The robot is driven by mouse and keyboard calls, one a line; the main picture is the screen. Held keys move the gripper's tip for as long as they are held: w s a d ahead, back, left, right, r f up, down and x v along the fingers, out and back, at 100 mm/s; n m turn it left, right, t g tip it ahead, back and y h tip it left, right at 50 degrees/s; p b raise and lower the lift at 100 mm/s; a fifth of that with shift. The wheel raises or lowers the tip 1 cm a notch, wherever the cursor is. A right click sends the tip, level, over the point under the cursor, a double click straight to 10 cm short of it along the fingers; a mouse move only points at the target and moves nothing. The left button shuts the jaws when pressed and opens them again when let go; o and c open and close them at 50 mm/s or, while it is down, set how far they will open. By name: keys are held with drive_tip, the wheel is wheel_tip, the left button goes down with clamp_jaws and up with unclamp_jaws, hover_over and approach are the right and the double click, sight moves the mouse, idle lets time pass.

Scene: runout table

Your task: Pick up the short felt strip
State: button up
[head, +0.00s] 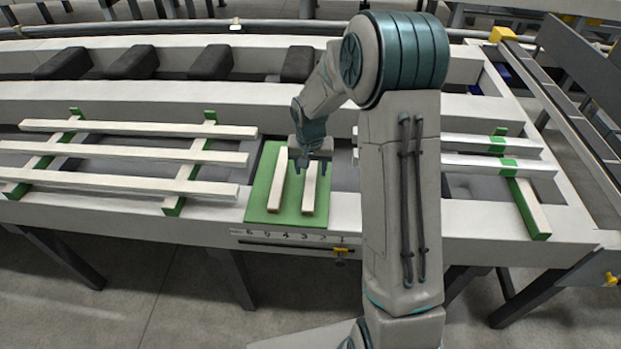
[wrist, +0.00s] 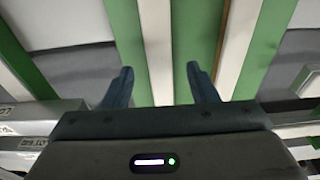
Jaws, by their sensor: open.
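Two pale strips lie side by side on a green mat (head: 262,197) in the head view. The left strip (head: 278,182) shows almost whole. The right strip (head: 309,195) looks shorter, but my gripper covers its far end. Which one is the short felt strip, and what they are made of, I cannot tell. My gripper (head: 311,167) is open, pointing down over the right strip's far part. In the wrist view one pale strip (wrist: 156,45) runs between the open fingers of my gripper (wrist: 160,70). The other pale strip (wrist: 236,45) lies outside the right finger.
Long pale bars (head: 120,155) rest on green cross strips at the left. Metallic bars (head: 470,160) and a pale bar (head: 527,205) lie at the right, partly behind my arm. Dark blocks (head: 135,62) stand along the back. A numbered scale (head: 290,237) runs along the front edge.

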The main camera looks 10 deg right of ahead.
sight(311, 177)
drive_tip(key=shift+w+f, duration=0.2)
drive_tip(key=shift+f, duration=1.5)
drive_tip(key=c, duration=1.1)
drive_tip(key=shift+r, duration=0.1)
